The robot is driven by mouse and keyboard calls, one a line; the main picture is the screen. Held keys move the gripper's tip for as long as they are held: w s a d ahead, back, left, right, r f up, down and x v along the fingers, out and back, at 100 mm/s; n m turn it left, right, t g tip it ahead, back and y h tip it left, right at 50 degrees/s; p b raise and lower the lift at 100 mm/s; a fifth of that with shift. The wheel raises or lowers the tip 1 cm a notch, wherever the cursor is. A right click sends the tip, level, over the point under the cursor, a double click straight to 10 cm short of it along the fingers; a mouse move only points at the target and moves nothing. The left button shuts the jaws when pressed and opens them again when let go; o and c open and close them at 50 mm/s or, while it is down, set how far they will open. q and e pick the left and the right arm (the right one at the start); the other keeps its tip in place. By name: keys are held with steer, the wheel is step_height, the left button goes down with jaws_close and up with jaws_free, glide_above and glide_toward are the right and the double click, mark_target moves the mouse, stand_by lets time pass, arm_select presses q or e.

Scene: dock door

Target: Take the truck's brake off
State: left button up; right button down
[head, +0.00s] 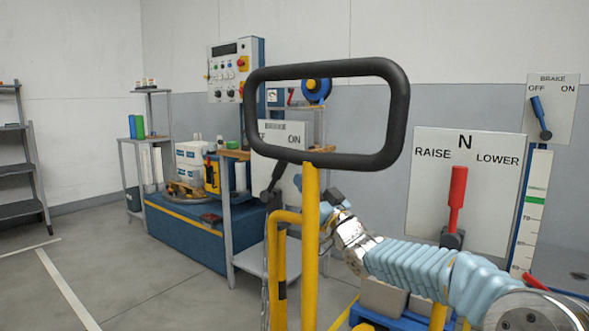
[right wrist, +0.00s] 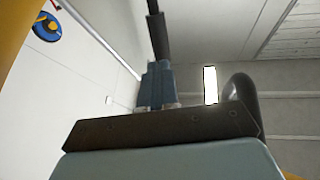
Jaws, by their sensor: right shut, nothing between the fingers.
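A white plate with OFF and ON lettering (head: 294,133) stands behind the black loop handle (head: 398,110) of the yellow-posted truck. Its heading is hard to read and partly covered by the loop. A black lever (head: 273,178) on it leans up and to the right, towards ON. My right gripper (head: 328,200) is shut and empty, just right of the yellow post and right of the lever. Its closed fingers (right wrist: 158,82) show in the right wrist view, with a dark bar (right wrist: 156,35) beyond them; I cannot tell whether it is the lever. My left gripper is out of view.
A BRAKE plate (head: 565,90) at the far right has a blue lever (head: 538,113) leaning towards OFF. A RAISE/LOWER plate (head: 430,180) has an upright red lever (head: 457,190) at N. The yellow post (head: 310,240) stands close to my gripper. Open floor lies left.

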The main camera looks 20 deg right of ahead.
mark_target(294, 173)
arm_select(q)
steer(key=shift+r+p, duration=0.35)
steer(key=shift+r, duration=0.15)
arm_select(e)
steer(key=shift+x, duration=2.1)
